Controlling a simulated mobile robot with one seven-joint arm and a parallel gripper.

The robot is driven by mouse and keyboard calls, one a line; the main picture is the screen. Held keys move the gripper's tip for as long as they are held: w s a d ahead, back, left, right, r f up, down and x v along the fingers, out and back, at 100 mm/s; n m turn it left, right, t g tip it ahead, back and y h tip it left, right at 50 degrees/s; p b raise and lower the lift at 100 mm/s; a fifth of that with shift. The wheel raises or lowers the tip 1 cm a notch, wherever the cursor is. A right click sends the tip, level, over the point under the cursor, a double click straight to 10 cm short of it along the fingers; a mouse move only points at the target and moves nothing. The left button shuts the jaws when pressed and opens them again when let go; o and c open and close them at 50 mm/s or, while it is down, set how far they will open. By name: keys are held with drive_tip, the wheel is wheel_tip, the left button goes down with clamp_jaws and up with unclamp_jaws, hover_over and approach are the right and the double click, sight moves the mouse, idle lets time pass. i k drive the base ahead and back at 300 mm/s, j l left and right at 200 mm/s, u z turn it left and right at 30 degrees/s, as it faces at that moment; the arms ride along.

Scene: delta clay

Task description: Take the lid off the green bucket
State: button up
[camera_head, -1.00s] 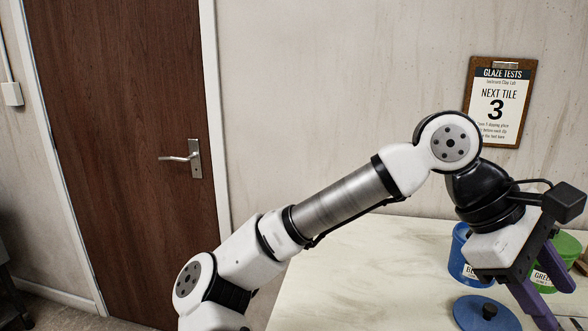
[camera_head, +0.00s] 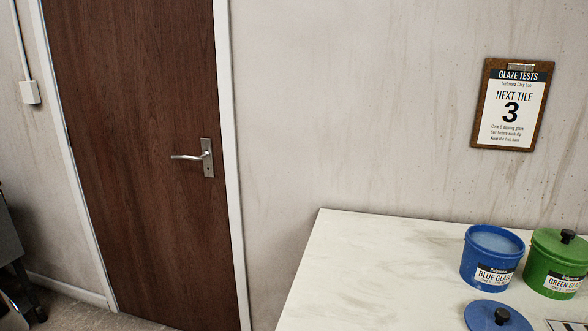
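The green bucket (camera_head: 551,279) stands at the right edge of the view on the pale table, with a label reading "GREEN GLAZE", partly cut off. Its green lid (camera_head: 562,244) with a black knob (camera_head: 567,236) sits on top of it. My gripper and arm are out of the picture, so I cannot see how the gripper stands or where it is relative to the bucket.
An open blue bucket (camera_head: 487,274) stands just left of the green one, close beside it. A blue lid (camera_head: 484,317) with a black knob lies on the table (camera_head: 380,262) in front. The table's left part is clear. A clipboard (camera_head: 511,105) hangs on the wall.

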sight(564, 244)
drive_tip(key=z, duration=1.3)
drive_tip(key=i+l+u, duration=0.1)
drive_tip(key=l, duration=0.35)
drive_tip(key=i+l, duration=0.1)
drive_tip(key=l, duration=0.35)
drive_tip(key=i+l+u, duration=0.15)
drive_tip(key=l, duration=0.75)
drive_tip(key=i+u, duration=0.05)
